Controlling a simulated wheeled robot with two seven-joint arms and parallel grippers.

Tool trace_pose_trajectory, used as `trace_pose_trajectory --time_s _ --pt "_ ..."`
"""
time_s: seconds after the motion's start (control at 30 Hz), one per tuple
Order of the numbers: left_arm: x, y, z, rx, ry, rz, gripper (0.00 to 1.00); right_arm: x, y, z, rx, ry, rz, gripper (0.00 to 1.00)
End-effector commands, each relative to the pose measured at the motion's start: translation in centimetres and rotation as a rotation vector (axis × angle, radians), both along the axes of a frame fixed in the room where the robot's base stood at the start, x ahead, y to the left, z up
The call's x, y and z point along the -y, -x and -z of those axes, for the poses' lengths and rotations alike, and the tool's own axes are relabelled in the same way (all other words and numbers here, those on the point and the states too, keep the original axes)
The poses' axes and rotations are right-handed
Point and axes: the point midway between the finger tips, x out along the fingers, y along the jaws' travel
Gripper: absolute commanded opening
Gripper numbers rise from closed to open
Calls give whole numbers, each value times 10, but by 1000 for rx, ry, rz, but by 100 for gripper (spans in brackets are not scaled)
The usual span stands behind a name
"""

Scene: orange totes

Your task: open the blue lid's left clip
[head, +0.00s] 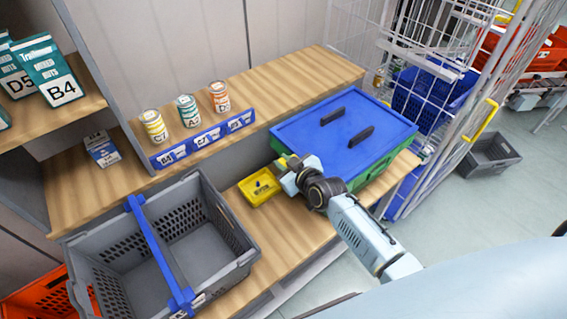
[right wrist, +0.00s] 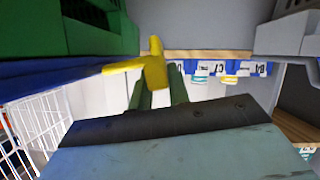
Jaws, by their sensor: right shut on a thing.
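The blue lid (head: 318,138) lies on a green box (head: 366,176) on the wooden shelf. It has two dark handles on top. Its left clip is yellow (right wrist: 154,72) and sits at the lid's edge in the right wrist view, where the blue lid (right wrist: 45,70) and green box (right wrist: 95,30) show upside down. My right gripper (head: 284,165) is at the lid's left side in the head view. Its two dark fingers (right wrist: 158,88) are shut on the yellow clip. In the head view the gripper mostly hides the clip. My left gripper is not in view.
A small yellow tray (head: 257,198) sits just left of my right gripper. A grey crate with a blue bar (head: 228,270) stands at front left. Several cans stand behind, on the raised shelf (head: 295,85). A wire cage (head: 480,120) is at right.

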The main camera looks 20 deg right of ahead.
Motion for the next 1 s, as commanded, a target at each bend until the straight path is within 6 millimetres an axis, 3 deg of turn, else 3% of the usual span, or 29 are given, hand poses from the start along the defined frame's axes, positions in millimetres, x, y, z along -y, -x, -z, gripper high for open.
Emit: trace_pose_trajectory --time_s 0.27,0.6,1.0 --pt "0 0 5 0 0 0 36 7 -2 -10 -63 -218 -2 0" --pt "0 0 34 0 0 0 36 16 -5 -17 -143 -494 -1 0" --pt "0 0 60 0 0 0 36 23 -7 -25 -197 -679 0 0"
